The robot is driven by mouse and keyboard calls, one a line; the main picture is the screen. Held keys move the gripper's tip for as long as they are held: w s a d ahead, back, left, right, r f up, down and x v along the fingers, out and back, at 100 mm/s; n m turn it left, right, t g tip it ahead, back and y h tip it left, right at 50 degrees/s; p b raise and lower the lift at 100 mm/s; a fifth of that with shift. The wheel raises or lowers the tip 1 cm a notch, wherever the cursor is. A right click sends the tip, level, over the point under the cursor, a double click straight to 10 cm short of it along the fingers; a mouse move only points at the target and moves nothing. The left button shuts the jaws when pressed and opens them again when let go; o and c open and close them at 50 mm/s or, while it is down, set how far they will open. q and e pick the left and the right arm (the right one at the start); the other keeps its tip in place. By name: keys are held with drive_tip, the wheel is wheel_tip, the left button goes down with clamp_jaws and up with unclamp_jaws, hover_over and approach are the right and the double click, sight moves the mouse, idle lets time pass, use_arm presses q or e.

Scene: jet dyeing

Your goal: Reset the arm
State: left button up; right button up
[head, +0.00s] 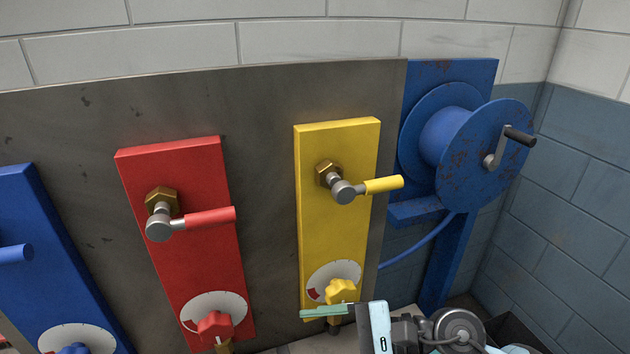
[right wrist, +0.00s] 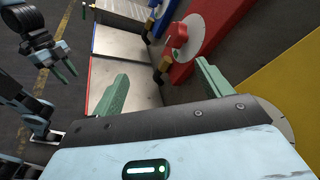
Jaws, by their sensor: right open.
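My right gripper (head: 325,311) is low in the head view, in front of the bottom of the yellow panel (head: 312,215) and close to its yellow knob (head: 341,291). Whether it touches the knob is unclear. In the right wrist view its green fingers stand wide apart (right wrist: 163,72) with nothing between them. The red panel's dial and red knob (right wrist: 176,37) lie beyond them. My left gripper (right wrist: 65,60) shows only at the left of the right wrist view, away from the panels, its fingers apart and empty.
The red panel (head: 190,255) and blue panel (head: 45,260) stand to the left, each with a lever and dial. A blue hose reel (head: 450,135) with a crank is at the right. Metal trays (right wrist: 120,55) lie below the panels. Open floor (right wrist: 60,20) is at the left.

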drive_tip(key=w+d+r+m+t, duration=0.1)
drive_tip(key=d+r+m+t, duration=0.2)
drive_tip(key=m+t, duration=0.6)
drive_tip(key=w+d+r+m+t, duration=0.2)
drive_tip(key=m+t, duration=0.3)
drive_tip(key=m, duration=0.8)
drive_tip(key=s+d+f+m+t+h, duration=0.2)
drive_tip(key=d+f+m+h, duration=1.1)
drive_tip(key=m, duration=0.9)
drive_tip(key=s+d+f+m+g+h, duration=0.45)
drive_tip(key=s+f+m+g, duration=0.4)
drive_tip(key=s+f, duration=0.35)
drive_tip(key=s+f+m+g+y, duration=0.25)
drive_tip(key=s+m+g, duration=0.5)
drive_tip(key=s, duration=1.15)
use_arm(q)
drive_tip(key=shift+t, duration=0.4)
drive_tip(key=r, duration=0.1)
drive_tip(key=w+r+p, duration=0.2)
drive_tip(key=shift+w+a+r, duration=0.15)
drive_tip(key=shift+w+a, duration=0.1)
use_arm(e)
drive_tip(key=w+a+f+t+y, duration=0.1)
drive_tip(key=w+a+f+t, duration=0.2)
drive_tip(key=w+f+t, duration=0.3)
drive_tip(key=w+t, duration=0.2)
drive_tip(key=shift+w+a+n, duration=0.15)
drive_tip(key=shift+w+n, duration=0.15)
